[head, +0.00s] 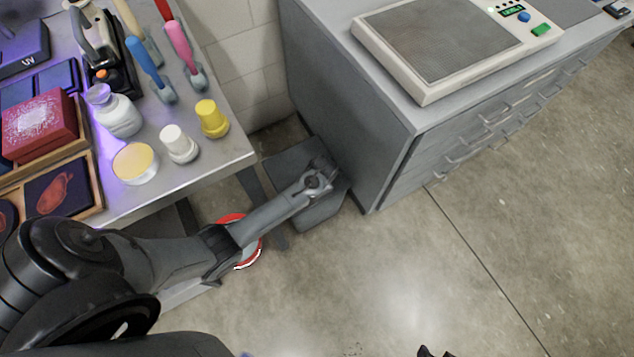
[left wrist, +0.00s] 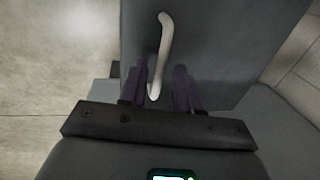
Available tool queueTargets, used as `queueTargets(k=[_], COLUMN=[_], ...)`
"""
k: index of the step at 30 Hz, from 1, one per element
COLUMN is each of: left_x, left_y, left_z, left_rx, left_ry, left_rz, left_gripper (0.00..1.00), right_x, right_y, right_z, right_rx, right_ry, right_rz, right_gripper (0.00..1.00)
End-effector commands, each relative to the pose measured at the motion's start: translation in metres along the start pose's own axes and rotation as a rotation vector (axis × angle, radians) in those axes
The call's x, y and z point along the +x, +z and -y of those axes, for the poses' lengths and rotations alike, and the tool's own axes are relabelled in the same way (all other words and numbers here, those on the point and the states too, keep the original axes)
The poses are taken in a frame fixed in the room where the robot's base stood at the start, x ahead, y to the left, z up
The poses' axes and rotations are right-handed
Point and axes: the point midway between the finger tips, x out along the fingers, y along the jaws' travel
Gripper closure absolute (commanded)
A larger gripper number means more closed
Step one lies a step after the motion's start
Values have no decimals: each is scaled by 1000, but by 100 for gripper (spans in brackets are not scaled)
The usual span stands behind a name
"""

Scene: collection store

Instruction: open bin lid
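The grey bin (head: 316,212) stands on the floor between the table and the drawer cabinet. Its flat grey lid (head: 285,163) is partly hidden by my left arm. In the left wrist view the lid (left wrist: 215,45) fills the upper middle and carries a pale curved handle (left wrist: 164,42). My left gripper (head: 326,167) is over the bin. In the wrist view its two dark fingers (left wrist: 163,84) are apart, one on each side of the handle's near end; I cannot tell whether either touches it. A dark tip at the bottom edge may be my right gripper (head: 434,352), mostly cut off.
The table (head: 225,150) at left holds jars, bottles, brushes and framed pieces. The drawer cabinet (head: 400,165) stands close to the bin's right and carries a scale (head: 440,40). A red round object (head: 248,254) lies beneath my left arm. The floor at right is clear.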

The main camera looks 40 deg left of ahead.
Motion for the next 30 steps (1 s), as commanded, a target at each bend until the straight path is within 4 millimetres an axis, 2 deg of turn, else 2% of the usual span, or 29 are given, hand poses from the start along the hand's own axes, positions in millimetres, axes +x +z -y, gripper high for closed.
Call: queueTargets(k=[1, 6, 30], left_x=[0, 0, 0], left_y=[0, 0, 0], left_z=[0, 0, 0], left_rx=[0, 0, 0], left_ry=[0, 0, 0], left_rz=[0, 0, 1], left_gripper=[77, 100, 100], right_x=[0, 0, 0], right_y=[0, 0, 0], right_z=[0, 0, -2], right_rx=[1, 1, -6], right_ry=[-1, -1, 5], right_rz=[0, 0, 1], right_gripper=[57, 57, 57])
